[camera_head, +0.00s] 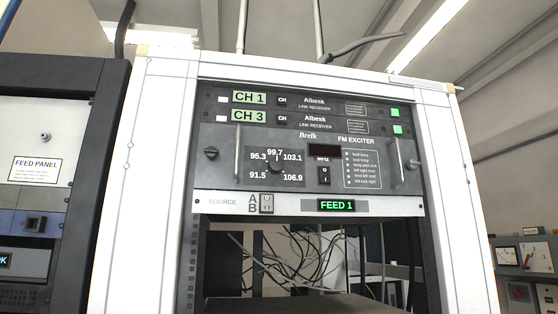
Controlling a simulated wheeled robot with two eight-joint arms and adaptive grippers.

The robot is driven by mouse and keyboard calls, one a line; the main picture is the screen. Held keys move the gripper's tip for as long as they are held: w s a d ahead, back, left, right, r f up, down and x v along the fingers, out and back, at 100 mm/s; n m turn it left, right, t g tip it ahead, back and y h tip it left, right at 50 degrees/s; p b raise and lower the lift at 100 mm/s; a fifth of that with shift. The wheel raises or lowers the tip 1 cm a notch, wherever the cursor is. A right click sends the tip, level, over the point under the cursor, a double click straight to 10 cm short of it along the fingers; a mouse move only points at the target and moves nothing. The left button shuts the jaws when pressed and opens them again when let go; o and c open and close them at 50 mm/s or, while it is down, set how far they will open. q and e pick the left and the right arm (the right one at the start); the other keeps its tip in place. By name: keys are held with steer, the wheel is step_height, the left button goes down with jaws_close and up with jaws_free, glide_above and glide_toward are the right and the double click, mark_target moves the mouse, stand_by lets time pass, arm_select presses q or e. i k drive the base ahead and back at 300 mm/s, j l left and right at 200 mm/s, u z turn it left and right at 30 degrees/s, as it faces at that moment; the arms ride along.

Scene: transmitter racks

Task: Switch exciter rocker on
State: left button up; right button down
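The FM exciter (220,160) is a grey panel in the white rack, with a frequency dial (275,167) marked from 91.5 to 106.9 and two vertical handles. Its small black rocker (324,175) sits right of the dial, below a dark, unlit display (324,151). The rocker's exact tilt is too small to tell. A column of indicator dots (347,168) beside it looks unlit. Neither of my grippers is in view.
Two link receivers, CH 1 (249,98) and CH 3 (250,116), sit above with green lights. Below is a source panel with an A/B rocker (266,204) and a lit FEED 1 display (336,205). Under it the rack is open with cables (290,255). A feed panel (37,165) stands left.

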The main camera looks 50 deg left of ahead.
mark_target(324, 177)
steer(key=u, duration=1.35)
